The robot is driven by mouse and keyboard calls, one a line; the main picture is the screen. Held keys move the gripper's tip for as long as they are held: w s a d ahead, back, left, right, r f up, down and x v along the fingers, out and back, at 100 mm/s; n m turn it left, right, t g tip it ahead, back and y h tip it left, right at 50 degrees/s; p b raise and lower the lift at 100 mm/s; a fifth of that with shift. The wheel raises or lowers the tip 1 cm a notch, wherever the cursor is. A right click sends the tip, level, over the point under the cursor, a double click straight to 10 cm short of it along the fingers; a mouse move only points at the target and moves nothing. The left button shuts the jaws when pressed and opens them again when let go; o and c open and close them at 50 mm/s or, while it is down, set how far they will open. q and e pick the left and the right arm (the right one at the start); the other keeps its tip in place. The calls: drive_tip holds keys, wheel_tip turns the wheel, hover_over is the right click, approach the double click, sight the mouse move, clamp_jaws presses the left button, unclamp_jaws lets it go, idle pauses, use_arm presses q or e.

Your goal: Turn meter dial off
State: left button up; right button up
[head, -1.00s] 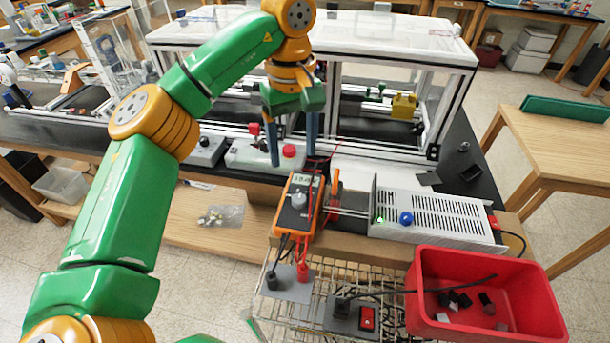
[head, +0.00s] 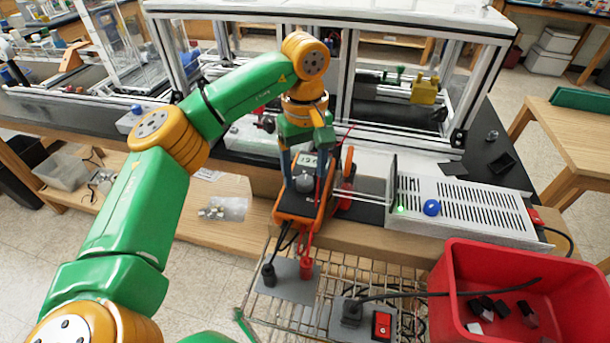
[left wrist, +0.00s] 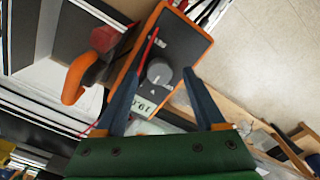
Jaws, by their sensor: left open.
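The orange and dark-grey meter (head: 300,203) stands at the bench's front edge with a lit display (head: 308,161) and a round grey dial (head: 306,182). In the left wrist view the dial (left wrist: 159,71) sits between my blue fingertips, a little beyond them, with the display (left wrist: 145,106) below it. My left gripper (head: 306,186) is open over the meter, its fingers on either side of the dial. I cannot tell whether the fingers touch it. Black and red leads run from the meter's lower end. My right gripper is not in view.
A perforated metal power supply (head: 470,205) with a blue knob (head: 432,207) stands right of the meter. A red bin (head: 445,300) and wire rack (head: 270,315) are in front. The extrusion frame (head: 345,75) rises behind. An orange hook-like part (left wrist: 78,80) stands close beside the meter.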

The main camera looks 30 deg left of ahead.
use_arm(q)
drive_tip(key=shift+f, duration=0.65)
clamp_jaws()
drive_tip(key=n, duration=0.2)
drive_tip(key=shift+r+n+p, duration=0.1)
drive_tip(key=shift+n+p, duration=0.25)
drive_tip(key=shift+n, duration=0.05)
drive_tip(key=n, duration=0.2)
drive_tip(key=shift+n, duration=0.4)
drive_tip(key=n, duration=0.6)
drive_tip(key=shift+p, duration=0.4)
drive_tip(key=shift+n, duration=0.3)
